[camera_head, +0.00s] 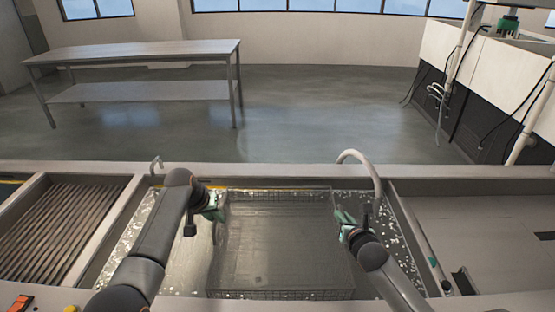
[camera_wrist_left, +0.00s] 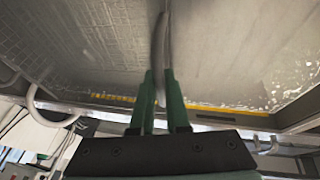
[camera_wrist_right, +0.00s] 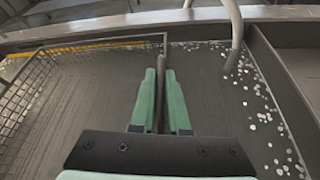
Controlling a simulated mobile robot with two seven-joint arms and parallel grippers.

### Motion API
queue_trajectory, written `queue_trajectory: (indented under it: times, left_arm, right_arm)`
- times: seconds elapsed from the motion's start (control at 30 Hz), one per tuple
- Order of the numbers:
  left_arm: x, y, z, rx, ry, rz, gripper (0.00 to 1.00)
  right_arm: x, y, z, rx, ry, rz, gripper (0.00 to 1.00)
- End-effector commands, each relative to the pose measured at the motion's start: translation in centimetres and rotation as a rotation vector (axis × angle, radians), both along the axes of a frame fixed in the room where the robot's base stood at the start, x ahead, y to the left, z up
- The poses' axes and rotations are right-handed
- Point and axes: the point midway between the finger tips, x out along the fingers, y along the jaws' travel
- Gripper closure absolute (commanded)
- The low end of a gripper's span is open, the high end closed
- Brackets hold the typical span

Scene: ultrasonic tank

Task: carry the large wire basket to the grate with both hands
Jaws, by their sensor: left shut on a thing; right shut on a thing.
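The large wire basket (camera_head: 282,240) sits in the middle of the tank (camera_head: 400,240), inside its walls. My left gripper (camera_head: 220,204) is at the basket's left side and is shut on it; the left wrist view shows the green fingers (camera_wrist_left: 161,85) closed around a bar. My right gripper (camera_head: 342,218) is at the basket's right side, its fingers (camera_wrist_right: 161,85) shut on the basket's edge bar. The basket's mesh also shows in the right wrist view (camera_wrist_right: 22,95). The slatted grate (camera_head: 60,228) lies at the left of the counter. How far the basket is down in the liquid is hard to tell.
A divider stands between the grate and the tank. A curved pipe (camera_head: 362,160) rises at the tank's back right. A flat grey surface (camera_head: 475,225) lies right of the tank. A metal table (camera_head: 140,65) stands across the room.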

Motion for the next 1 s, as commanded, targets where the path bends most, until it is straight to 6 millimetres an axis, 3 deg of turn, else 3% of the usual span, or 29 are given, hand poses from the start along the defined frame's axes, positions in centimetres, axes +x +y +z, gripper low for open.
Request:
queue_trajectory:
  times: [0.27,1.0]
  left_arm:
    - [0.2,0.0,1.5,0.0,-0.008,0.001,1.0]
    - [0.2,0.1,10.7,0.001,-0.008,0.002,1.0]
  right_arm:
    - [0.2,-0.1,1.6,-0.001,-0.01,0.0,1.0]
    - [0.2,-0.1,10.8,-0.001,-0.01,-0.001,1.0]
